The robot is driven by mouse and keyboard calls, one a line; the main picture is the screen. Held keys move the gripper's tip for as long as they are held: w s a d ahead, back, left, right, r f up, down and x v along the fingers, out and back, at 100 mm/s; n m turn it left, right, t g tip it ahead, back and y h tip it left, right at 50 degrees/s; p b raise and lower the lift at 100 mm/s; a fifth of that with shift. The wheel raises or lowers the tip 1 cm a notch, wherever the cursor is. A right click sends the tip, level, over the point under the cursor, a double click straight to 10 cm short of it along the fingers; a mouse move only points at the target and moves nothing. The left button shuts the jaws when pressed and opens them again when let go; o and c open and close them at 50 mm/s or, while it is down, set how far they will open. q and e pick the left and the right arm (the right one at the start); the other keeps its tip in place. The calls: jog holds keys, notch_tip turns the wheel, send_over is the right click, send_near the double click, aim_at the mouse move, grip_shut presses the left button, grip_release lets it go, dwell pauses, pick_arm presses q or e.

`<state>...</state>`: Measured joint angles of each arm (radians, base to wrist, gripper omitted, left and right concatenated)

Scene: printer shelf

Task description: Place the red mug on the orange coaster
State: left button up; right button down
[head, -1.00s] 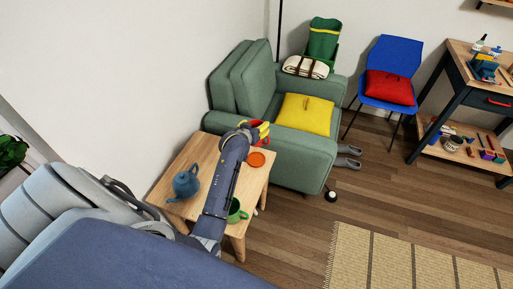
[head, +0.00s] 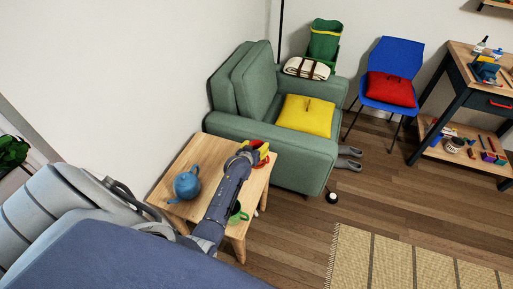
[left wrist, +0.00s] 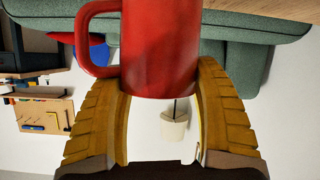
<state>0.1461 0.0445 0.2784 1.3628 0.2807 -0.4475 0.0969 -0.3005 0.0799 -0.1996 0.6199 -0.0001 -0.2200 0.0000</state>
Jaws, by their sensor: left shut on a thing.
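My left gripper (head: 259,150) is shut on the red mug (head: 255,144) over the far right part of the small wooden table (head: 194,153). In the left wrist view the mug (left wrist: 160,45) sits between the two yellow fingers, with its handle to the left. The orange coaster is hidden in the head view behind my left gripper and arm. I cannot tell whether the mug touches anything beneath it. My right gripper is not in view.
A blue teapot (head: 187,185) stands on the table, left of my forearm. A green mug (head: 238,213), partly hidden by my arm, is at the near right edge. The green armchair (head: 299,158) borders the table's far right side.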

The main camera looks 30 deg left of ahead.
pick_arm(q)
jog(key=shift+f, duration=0.15)
jog(key=o, duration=1.6)
jog(key=shift+f, duration=0.1)
jog(key=v, duration=1.2)
jog(key=shift+r, duration=0.2)
jog(key=shift+w, duration=0.1)
